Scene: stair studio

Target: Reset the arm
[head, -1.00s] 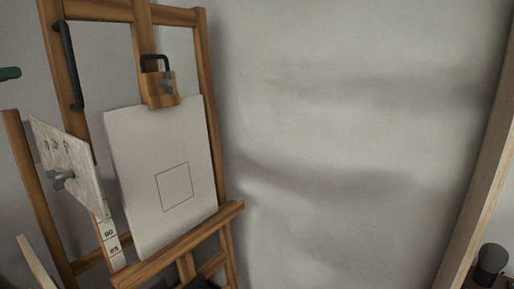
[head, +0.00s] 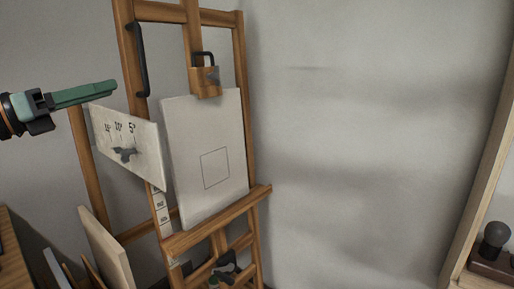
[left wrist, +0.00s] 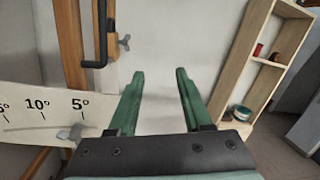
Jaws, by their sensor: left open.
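My left gripper (head: 92,93) comes in from the left in the head view, left of the wooden easel (head: 127,60). It is above and left of the angle plate (head: 140,160) with degree marks. In the left wrist view its two green fingers (left wrist: 156,90) are spread apart with nothing between them. The angle plate also shows there at the left (left wrist: 35,112). A white canvas (head: 190,125) with a drawn square stands on the easel ledge, under a wooden clamp block (head: 205,84).
A black handle (head: 140,62) is on the easel's left post. Boards (head: 106,245) lean at the lower left. A wooden shelf (left wrist: 238,70) stands at the right in the wrist view. The wall (head: 360,130) right of the easel is clear.

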